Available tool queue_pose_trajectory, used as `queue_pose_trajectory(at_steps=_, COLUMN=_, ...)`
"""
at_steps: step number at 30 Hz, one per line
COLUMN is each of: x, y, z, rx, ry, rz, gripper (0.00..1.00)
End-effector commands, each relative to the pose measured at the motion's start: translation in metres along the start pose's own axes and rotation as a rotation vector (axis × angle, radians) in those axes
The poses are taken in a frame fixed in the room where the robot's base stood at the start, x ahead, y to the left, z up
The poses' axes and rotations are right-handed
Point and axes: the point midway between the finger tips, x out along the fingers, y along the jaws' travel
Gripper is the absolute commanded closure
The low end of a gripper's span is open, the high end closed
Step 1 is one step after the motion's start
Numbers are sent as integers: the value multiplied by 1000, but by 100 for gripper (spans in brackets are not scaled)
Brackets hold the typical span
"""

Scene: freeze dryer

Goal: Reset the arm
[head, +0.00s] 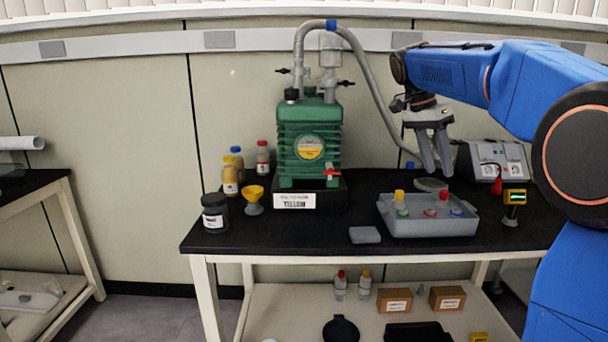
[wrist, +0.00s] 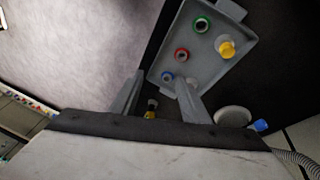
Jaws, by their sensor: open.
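My blue arm (head: 450,72) reaches in from the right of the head view. My gripper (head: 436,168) points down above the back of the grey tray (head: 430,228) on the black table. Its two fingers are apart with nothing held between them. In the wrist view my gripper (wrist: 162,100) shows its fingers spread, with the tray (wrist: 215,70) beyond the right finger. The tray holds pieces with green, red and blue rings and a yellow-capped one (wrist: 227,48).
A green pump (head: 309,145) with a grey hose stands mid-table, with bottles and a yellow funnel (head: 253,197) to its left. A grey box device (head: 495,160) and a yellow-topped instrument (head: 514,200) are at the right. A grey lid (head: 364,235) lies near the front edge.

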Motion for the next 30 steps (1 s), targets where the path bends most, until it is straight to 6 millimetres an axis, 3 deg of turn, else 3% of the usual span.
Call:
queue_pose_trajectory(at_steps=14, x=51, y=103, z=60, rx=-434, ry=-13, rz=-210, gripper=58)
queue_pose_trajectory(at_steps=30, x=154, y=206, z=152, rx=-885, ry=83, rz=-459, gripper=58)
